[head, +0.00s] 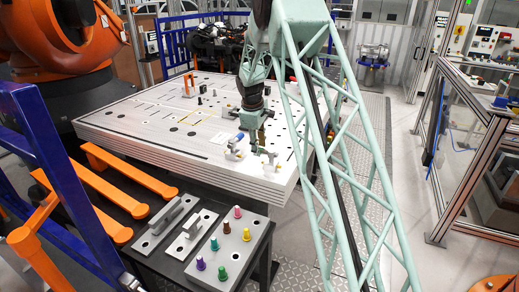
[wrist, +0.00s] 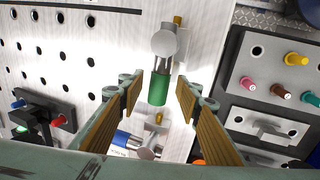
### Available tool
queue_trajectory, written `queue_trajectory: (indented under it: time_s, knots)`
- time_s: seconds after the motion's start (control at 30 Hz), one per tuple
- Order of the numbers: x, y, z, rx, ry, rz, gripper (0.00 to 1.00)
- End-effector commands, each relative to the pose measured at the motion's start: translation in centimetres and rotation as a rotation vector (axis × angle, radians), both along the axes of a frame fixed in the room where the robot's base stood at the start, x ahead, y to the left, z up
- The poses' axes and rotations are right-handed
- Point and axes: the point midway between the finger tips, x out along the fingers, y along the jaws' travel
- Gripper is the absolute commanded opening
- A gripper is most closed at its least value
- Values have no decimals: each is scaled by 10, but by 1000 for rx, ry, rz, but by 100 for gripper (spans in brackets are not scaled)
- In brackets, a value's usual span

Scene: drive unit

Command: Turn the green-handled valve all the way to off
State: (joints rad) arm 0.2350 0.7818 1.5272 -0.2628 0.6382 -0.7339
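The green-handled valve (wrist: 164,45) shows in the wrist view, with a silver round body, a brass end and a green handle (wrist: 159,88) pointing down the picture. My gripper (wrist: 158,98) is open, with its two wood-coloured fingers on either side of the green handle. Gaps show between the fingers and the handle; I cannot tell their height relative to it. In the head view my gripper (head: 250,125) points down over the near right corner of the white board, and partly hides the valves there.
A blue-handled valve (wrist: 125,139) sits close below the green one in the wrist view. A grey block with coloured pegs (head: 226,247) stands on a lower dark shelf. The perforated white board (head: 150,125) is mostly clear toward the left. Orange bars (head: 140,172) lie beside it.

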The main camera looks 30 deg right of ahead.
Motion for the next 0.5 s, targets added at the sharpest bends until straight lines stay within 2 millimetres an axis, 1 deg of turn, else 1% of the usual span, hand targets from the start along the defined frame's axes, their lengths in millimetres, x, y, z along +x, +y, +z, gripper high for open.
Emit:
queue_trajectory:
  time_s: [0.1,0.2,0.5]
  knots:
    - [1,-2,-7,0,0,0,32]
    - [2,-2,-10,0,-1,0,32]
    - [2,-3,-12,0,-1,0,32]
